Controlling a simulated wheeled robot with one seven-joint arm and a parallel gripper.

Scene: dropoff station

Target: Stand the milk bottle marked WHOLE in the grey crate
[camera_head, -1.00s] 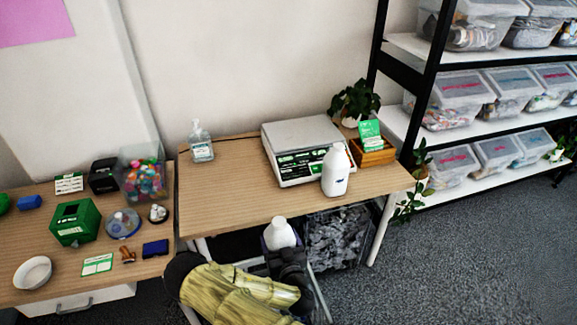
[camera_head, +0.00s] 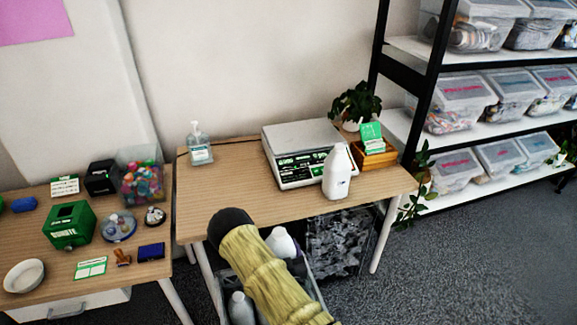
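One white milk bottle (camera_head: 337,175) stands upright on the table, in front of the scale; its small mark is too small to read. A second white bottle (camera_head: 282,243) shows below the table's front edge beside my yellow-sleeved arm, mostly hidden by it. A third pale bottle (camera_head: 240,308) is at the bottom, inside what looks like the grey crate (camera_head: 313,291). My arm covers much of the crate. Only a dark bit of my gripper (camera_head: 297,265) seems to show against the second bottle; its fingers are hidden. I cannot tell which bottle is marked WHOLE.
The wooden table (camera_head: 215,215) has a free left half. A scale (camera_head: 298,150), a sanitizer bottle (camera_head: 200,148) and a wooden box (camera_head: 374,155) stand on it. A bin of dark scraps (camera_head: 343,240) is underneath. Another table (camera_head: 150,210) with small items is at left.

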